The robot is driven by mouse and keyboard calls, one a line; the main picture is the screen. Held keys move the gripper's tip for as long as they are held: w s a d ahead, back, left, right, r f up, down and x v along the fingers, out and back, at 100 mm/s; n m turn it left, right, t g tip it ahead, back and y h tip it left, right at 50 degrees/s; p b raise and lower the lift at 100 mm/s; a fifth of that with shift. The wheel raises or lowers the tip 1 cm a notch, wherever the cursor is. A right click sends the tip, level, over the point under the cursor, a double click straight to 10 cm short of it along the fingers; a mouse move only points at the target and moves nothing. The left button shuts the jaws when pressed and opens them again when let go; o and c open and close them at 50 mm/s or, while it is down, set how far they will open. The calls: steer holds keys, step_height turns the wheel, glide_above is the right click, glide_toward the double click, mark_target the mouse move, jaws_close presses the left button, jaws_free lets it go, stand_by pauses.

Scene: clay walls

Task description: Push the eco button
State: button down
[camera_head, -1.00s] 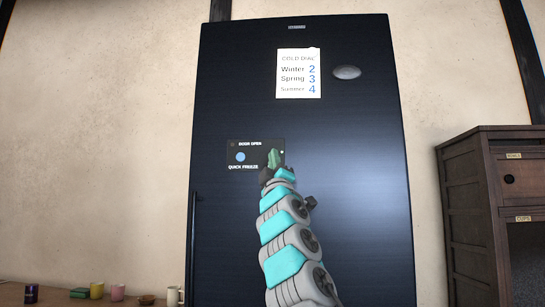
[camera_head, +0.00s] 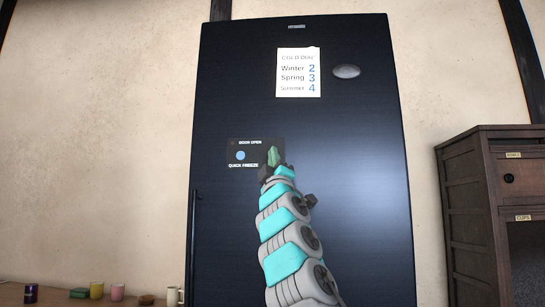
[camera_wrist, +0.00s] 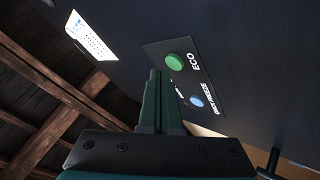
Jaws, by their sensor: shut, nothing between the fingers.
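The black control panel (camera_head: 248,157) is on the front of the dark fridge (camera_head: 330,190). In the wrist view the panel (camera_wrist: 207,88) carries a round green button (camera_wrist: 174,62) labelled ECO and a blue quick freeze button (camera_wrist: 197,101). The blue button also shows in the head view (camera_head: 241,155).
A wooden cabinet (camera_head: 470,210) stands to the right. Several cups stand on a low surface at lower left.

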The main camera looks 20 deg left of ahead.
steer(key=shift+s+f, duration=0.1)
steer(key=s+b, duration=0.1)
steer(key=s, duration=0.1)
steer(key=s+d+b, duration=0.1)
steer(key=b, duration=0.1)
steer(key=s+b, duration=0.2)
steer(key=shift+s+d, duration=0.25)
steer(key=shift+s, duration=0.1)
stand_by(1.3)
